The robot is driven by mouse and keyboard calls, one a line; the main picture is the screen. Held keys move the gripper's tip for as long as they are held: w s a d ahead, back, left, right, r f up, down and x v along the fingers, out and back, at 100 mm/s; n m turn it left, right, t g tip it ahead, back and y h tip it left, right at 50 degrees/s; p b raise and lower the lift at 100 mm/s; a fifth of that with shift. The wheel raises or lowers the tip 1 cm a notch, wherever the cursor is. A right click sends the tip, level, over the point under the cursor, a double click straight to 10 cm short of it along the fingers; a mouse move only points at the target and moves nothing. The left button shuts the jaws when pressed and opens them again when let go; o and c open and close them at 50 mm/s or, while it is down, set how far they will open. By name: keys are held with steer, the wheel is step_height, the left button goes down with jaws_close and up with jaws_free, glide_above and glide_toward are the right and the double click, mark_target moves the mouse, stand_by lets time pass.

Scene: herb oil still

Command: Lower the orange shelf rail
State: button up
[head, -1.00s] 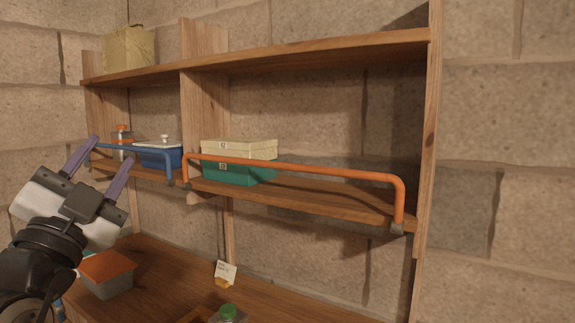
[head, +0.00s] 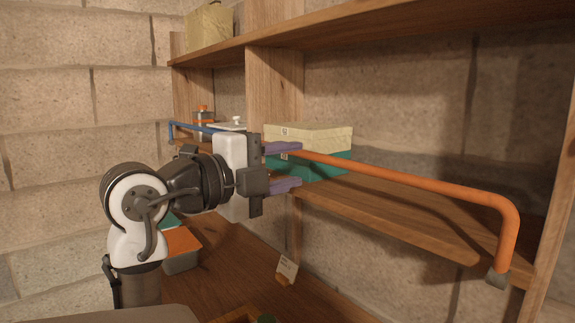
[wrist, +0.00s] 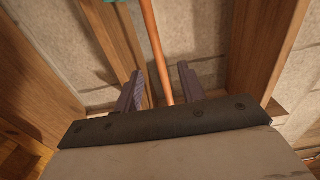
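The orange shelf rail (head: 400,183) stands raised, its long bar above the front edge of the middle shelf (head: 400,222). Its right end bends down to a grey bracket (head: 497,278) at the shelf edge. My gripper (head: 298,167) is at the rail's left part and hides that end in the head view. Its two purple fingers are apart, one above the other. In the wrist view the rail (wrist: 152,45) runs down between the open fingers (wrist: 159,88), with a gap on both sides. I cannot tell how deep between them it lies.
A cream box (head: 310,136) on a teal box (head: 325,168) sits on the shelf behind the rail. A blue rail (head: 190,126) is further left. An orange-lidded container (head: 181,250) and a small card (head: 288,267) are on the counter below. The shelf's right part is empty.

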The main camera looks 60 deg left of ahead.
mark_target(324, 159)
steer(key=shift+w+a+p, duration=0.25)
steer(key=shift+w+p, duration=0.1)
steer(key=shift+w, duration=1.65)
steer(key=shift+w+a+p, duration=0.2)
steer(key=shift+w+p, duration=0.1)
steer(key=shift+w, duration=1.7)
